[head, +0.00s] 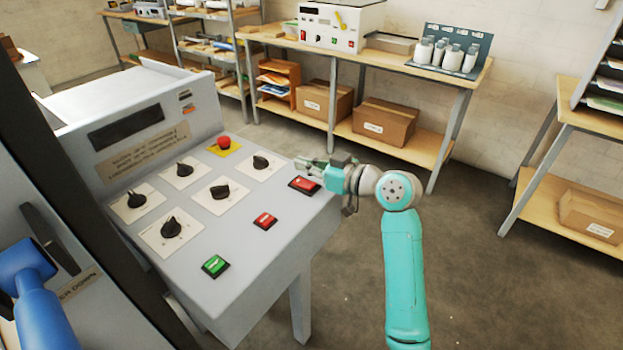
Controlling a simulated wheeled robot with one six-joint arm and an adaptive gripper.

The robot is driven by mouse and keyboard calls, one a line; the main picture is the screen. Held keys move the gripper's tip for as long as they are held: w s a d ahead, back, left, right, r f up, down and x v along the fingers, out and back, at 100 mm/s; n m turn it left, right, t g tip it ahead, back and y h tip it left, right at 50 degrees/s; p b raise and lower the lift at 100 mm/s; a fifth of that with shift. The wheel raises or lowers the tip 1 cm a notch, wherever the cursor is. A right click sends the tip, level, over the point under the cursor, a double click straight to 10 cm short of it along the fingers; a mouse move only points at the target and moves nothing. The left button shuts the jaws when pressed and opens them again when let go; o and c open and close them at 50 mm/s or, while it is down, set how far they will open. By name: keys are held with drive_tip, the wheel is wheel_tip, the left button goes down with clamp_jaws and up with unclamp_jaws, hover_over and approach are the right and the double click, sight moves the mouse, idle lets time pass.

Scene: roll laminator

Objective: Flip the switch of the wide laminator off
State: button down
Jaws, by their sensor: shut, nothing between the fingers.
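A wide grey machine fills the left side of the head view, and its sloped control panel (240,232) faces up. I take it to be the wide laminator. A red rocker switch (305,184) sits near the panel's right edge. A smaller red button (264,221) and a green button (215,266) sit in line toward the front. My gripper (303,162) is shut and empty, just beyond the red rocker at the panel's far right edge. I cannot tell whether it touches the panel. The rocker's tilt is too small to read.
The panel also carries several black knobs (171,228) and a red emergency stop (224,142) on yellow. A workbench (385,59) behind holds a smaller white machine (328,28) and a rack of white bottles (447,54). Open floor (490,270) lies to the right.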

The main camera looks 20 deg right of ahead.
drive_tip(key=r+v, duration=0.2)
drive_tip(key=v, duration=0.7)
